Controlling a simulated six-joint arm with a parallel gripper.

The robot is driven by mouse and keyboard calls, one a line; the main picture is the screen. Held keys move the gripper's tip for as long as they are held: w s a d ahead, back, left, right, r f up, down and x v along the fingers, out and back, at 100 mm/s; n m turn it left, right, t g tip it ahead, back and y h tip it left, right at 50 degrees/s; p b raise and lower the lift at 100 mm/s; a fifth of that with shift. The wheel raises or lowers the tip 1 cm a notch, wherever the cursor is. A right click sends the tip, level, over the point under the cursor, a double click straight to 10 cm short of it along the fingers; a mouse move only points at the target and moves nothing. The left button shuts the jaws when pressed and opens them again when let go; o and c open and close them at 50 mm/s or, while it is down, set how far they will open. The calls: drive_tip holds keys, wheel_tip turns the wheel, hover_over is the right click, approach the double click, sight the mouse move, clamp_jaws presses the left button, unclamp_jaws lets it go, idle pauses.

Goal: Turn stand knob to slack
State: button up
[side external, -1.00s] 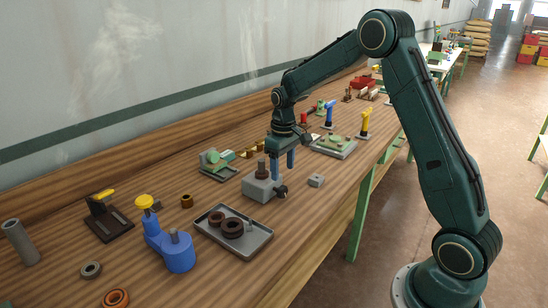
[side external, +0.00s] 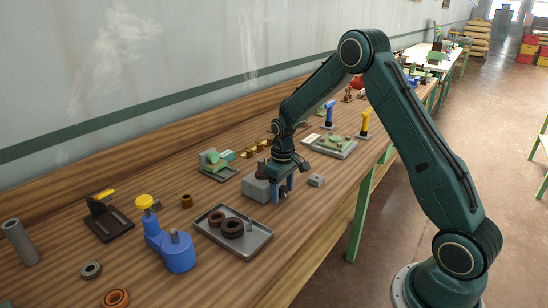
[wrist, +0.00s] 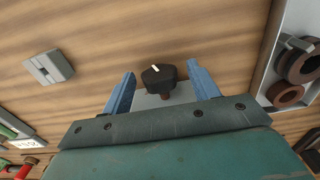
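The stand (side external: 256,188) is a grey block on the bench with a dark post on top. Its knob (wrist: 158,78) is black with a white pointer mark that tips toward the top left in the wrist view. My gripper (side external: 282,192) is down at the front of the stand. In the wrist view my gripper (wrist: 163,74) has its two blue fingers apart, one on each side of the knob, with a visible gap on both sides. In the side view the fingers mostly hide the knob. No slack marking is readable.
A grey tray (side external: 262,243) with brown rings lies close to the stand. A small grey block (side external: 316,180) sits on the other side. A blue fixture with a yellow knob (side external: 144,202) stands further left. Bare bench lies in front of the stand.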

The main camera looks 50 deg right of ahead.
drive_tip(key=c, duration=0.9)
drive_tip(key=shift+a+h, duration=0.15)
drive_tip(key=shift+h, duration=0.15)
drive_tip(key=shift+a+f+h, duration=0.1)
drive_tip(key=shift+h, duration=0.7)
drive_tip(key=shift+a+h, duration=0.1)
drive_tip(key=shift+h, duration=1.2)
drive_tip(key=o, duration=0.9)
drive_tip(key=shift+o, duration=0.2)
